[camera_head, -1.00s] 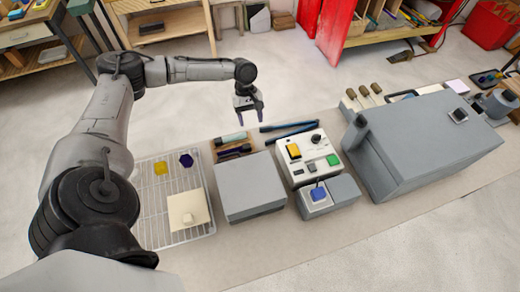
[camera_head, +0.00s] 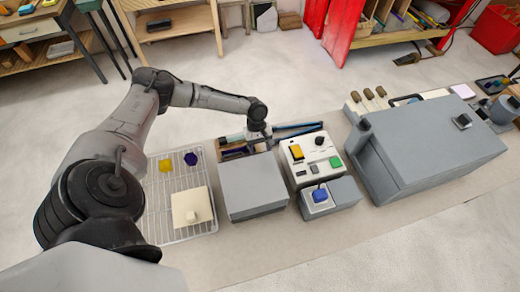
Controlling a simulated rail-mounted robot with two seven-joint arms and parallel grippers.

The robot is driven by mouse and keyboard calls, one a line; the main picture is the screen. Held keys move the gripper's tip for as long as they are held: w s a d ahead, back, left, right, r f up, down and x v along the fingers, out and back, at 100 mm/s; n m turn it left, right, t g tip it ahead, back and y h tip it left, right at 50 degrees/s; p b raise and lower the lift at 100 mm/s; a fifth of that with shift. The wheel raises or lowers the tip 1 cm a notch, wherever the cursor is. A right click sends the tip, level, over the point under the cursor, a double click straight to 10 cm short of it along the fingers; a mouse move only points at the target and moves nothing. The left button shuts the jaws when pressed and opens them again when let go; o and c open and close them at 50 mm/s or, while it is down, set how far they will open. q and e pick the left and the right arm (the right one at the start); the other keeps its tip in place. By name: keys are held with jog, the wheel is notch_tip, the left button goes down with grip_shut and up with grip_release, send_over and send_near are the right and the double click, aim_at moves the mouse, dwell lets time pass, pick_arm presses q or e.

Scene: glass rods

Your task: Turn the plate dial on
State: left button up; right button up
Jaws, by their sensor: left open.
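A pale control panel (camera_head: 300,180) stands right of a grey box. It carries a black round knob (camera_head: 320,140), a yellow switch (camera_head: 296,152), a green button (camera_head: 335,161) and small dark controls. A blue-topped piece (camera_head: 319,194) sits in the grey block in front of it. Which control is the plate dial I cannot tell for sure; the black knob looks like a dial. My left gripper (camera_head: 259,145) is open, low over the tool tray, left of the panel and apart from the knob. Its fingers are small and partly hard to see. My right gripper is out of view.
The tool tray (camera_head: 229,153) holds blue-handled tools behind the grey box (camera_head: 252,184). A wire rack (camera_head: 165,230) with a cream plate (camera_head: 192,209) and yellow and dark blue pieces lies left. A large grey machine (camera_head: 425,150) stands right. Table front is clear.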

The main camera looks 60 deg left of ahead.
pick_arm(q)
jog(key=shift+d+f, duration=0.15)
jog(key=shift+f, duration=0.35)
